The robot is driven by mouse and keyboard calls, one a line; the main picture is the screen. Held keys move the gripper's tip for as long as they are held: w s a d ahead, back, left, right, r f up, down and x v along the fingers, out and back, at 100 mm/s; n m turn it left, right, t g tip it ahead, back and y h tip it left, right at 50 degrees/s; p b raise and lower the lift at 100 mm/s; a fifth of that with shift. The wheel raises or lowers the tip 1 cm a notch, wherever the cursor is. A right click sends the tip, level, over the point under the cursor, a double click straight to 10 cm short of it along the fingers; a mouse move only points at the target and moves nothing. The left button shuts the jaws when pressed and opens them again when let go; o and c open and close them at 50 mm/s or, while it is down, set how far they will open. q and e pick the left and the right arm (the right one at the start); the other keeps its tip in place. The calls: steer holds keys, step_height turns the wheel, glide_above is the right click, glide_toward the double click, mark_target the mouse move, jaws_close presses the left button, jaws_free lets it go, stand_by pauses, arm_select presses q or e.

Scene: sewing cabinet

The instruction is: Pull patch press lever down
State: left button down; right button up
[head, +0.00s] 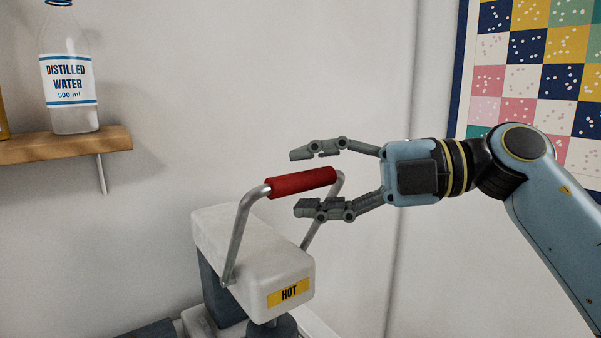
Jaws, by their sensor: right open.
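The patch press (250,260) has a white head with a yellow HOT label and stands at the lower middle of the head view. Its lever (245,222) is a grey metal bar, raised above the head, with a red grip (301,182) across the top. My right gripper (298,182) comes in from the right and is open. One finger shows above the red grip and the other below its right part. I cannot tell whether either finger touches the grip. The press's lower part is cut off by the picture edge. My left gripper is not in view.
A wooden shelf (60,146) at the upper left holds a bottle of distilled water (68,75). A patchwork quilt (540,70) hangs on the wall at the upper right. The wall area between shelf and lever is free.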

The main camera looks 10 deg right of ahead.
steer(key=shift+x, duration=0.9)
jaws_close()
